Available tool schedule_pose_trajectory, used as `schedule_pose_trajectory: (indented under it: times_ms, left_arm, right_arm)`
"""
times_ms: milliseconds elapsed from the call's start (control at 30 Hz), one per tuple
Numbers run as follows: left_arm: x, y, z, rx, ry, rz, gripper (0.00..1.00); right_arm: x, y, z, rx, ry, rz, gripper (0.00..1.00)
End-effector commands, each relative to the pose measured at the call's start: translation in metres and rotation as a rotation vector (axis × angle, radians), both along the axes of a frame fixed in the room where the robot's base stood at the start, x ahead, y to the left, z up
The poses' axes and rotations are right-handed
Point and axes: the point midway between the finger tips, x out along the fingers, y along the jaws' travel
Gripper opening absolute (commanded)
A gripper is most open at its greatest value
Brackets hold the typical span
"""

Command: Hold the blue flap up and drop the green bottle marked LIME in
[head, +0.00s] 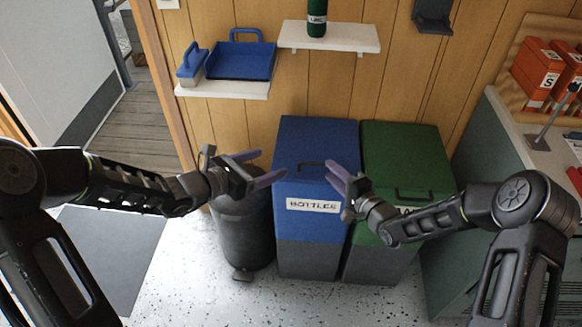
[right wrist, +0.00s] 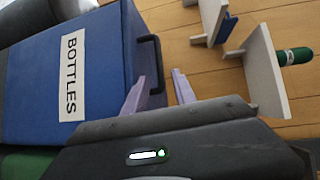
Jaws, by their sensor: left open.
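The blue bin marked BOTTLES (head: 313,250) stands against the wall. Its blue flap (head: 300,145) is down, with a dark handle (head: 312,164); the handle also shows in the right wrist view (right wrist: 150,48). The green bottle (head: 316,22), with a white label, stands upright on a white wall shelf above the bins, its top cut off; it also shows in the right wrist view (right wrist: 294,57). My left gripper (head: 273,164) is open and empty, left of the handle. My right gripper (head: 344,165) is open and empty, close to the handle's right; its fingers (right wrist: 159,76) are apart.
A green bin (head: 405,150) stands right of the blue one, and a dark round bin (head: 243,235) left. A lower shelf (head: 225,90) holds a blue dustpan (head: 240,62) and brush (head: 190,66). A worktop (head: 535,150) with orange boxes (head: 540,75) is at the right.

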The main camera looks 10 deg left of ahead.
Motion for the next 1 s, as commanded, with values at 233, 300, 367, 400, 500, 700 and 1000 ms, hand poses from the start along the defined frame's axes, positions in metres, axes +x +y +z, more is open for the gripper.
schedule_pose_trajectory:
  times_ms: [233, 300, 367, 400, 500, 700, 1000]
  left_arm:
    - [0.0, 0.0, 0.007, 0.0, 0.0, 0.0, 0.76]
    - [0.0, 0.0, 0.009, 0.0, 0.0, 0.0, 0.76]
    - [0.0, 0.0, 0.01, 0.0, 0.0, 0.0, 0.76]
    - [0.0, 0.0, 0.011, 0.0, 0.0, 0.0, 0.76]
    - [0.0, 0.0, 0.012, 0.0, 0.0, 0.0, 0.76]
    - [0.0, 0.0, 0.012, 0.0, 0.0, 0.0, 0.76]
    - [0.0, 0.0, 0.012, 0.0, 0.0, 0.0, 0.76]
  right_arm:
    - [-0.022, -0.017, 0.005, 0.0, 0.001, -0.001, 0.33]
    - [-0.027, -0.022, 0.006, 0.001, 0.0, -0.002, 0.33]
    - [-0.033, -0.025, 0.006, 0.0, 0.001, -0.001, 0.33]
    - [-0.036, -0.028, 0.006, 0.0, 0.001, -0.001, 0.33]
    - [-0.042, -0.032, 0.007, 0.001, 0.001, -0.001, 0.33]
    - [-0.044, -0.033, 0.007, 0.001, -0.001, 0.0, 0.33]
    - [-0.044, -0.033, 0.007, 0.001, -0.001, 0.0, 0.33]
